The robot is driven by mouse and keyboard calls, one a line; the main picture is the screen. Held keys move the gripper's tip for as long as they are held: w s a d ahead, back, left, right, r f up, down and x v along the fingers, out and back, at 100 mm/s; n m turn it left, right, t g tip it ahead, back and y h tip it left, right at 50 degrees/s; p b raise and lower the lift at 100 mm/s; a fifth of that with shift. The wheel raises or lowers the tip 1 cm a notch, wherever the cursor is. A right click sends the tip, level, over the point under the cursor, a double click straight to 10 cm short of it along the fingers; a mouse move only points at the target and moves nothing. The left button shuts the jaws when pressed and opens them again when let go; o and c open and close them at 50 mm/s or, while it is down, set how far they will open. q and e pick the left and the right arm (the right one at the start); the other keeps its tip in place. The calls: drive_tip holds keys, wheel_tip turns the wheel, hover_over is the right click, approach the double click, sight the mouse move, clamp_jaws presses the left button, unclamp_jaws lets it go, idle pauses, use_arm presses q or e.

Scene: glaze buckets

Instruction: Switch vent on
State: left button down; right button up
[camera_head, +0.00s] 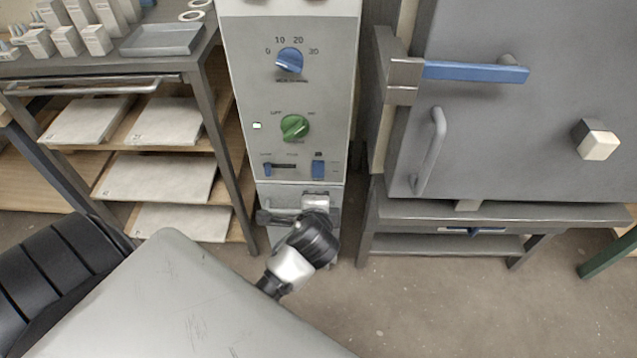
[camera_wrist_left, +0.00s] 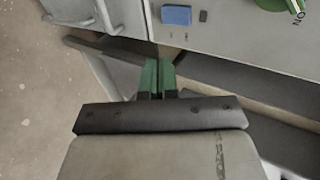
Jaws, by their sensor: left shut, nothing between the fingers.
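The control panel (camera_head: 340,90) carries a green knob (camera_head: 295,127) with marks that seem to read OFF at its left and ON at its right. The word under it is too small to read, so I cannot tell which control is the vent. In the left wrist view the green knob (camera_wrist_left: 272,4) is cut by the top edge; a pale stripe on it lies near the ON mark. A blue switch (camera_head: 318,169) sits lower right on the panel and also shows in the left wrist view (camera_wrist_left: 176,14). My left gripper (camera_wrist_left: 157,78) is shut and empty, below the panel controls (camera_head: 316,203). My right gripper is out of view.
A blue dial (camera_head: 289,60) marked 0 to 30 is above the green knob, and a slider (camera_head: 268,168) is at lower left. A kiln-like cabinet with a blue handle (camera_head: 475,72) stands right. A shelf rack (camera_head: 225,140) stands left. The floor (camera_head: 430,310) at lower right is clear.

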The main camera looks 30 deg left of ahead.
use_arm(q)
drive_tip(key=b, duration=0.3)
approach(319, 176)
drive_tip(key=x, duration=0.6)
drive_tip(key=shift+f, duration=0.25)
drive_tip(key=shift+w+a, duration=0.3)
drive_tip(key=shift+w, duration=0.15)
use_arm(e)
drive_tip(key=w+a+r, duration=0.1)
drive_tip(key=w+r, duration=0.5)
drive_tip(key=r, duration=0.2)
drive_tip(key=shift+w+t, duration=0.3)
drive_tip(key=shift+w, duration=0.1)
use_arm(q)
drive_tip(key=shift+f, duration=0.1)
